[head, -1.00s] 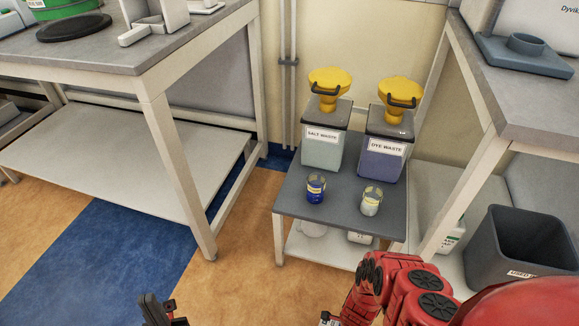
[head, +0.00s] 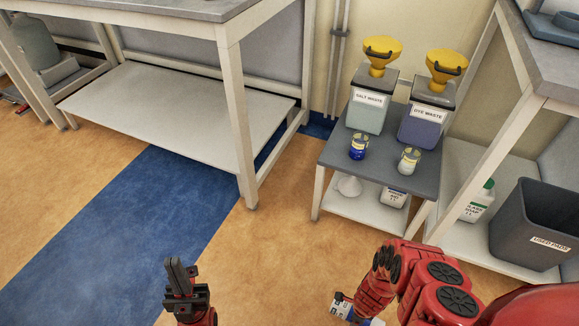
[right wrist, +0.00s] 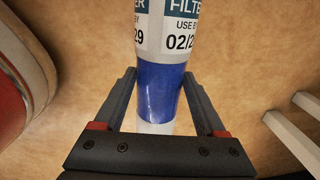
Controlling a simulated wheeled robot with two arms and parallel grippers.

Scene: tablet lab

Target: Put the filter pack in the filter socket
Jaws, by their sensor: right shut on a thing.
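The filter pack (right wrist: 165,35) is a white and blue cylinder with printed "FILTER" and "USE BY" labels. My right gripper (right wrist: 160,100) is shut on its blue part in the right wrist view. In the head view a bit of the pack (head: 345,309) shows at the bottom, left of my red right arm, above the floor. My left gripper (head: 178,275) is at the bottom left of centre, over the floor, its dark fingers close together with nothing seen between them. A blue-grey base with a raised round collar (head: 552,27) is cut off at the top right; I cannot tell whether it is the filter socket.
A low grey cart (head: 385,178) holds salt waste (head: 366,110) and dye waste (head: 420,126) containers with yellow funnels, and two small jars. A dark bin (head: 530,225) stands under the right bench (head: 545,75). A left bench (head: 185,12) has a low shelf. Floor between is clear.

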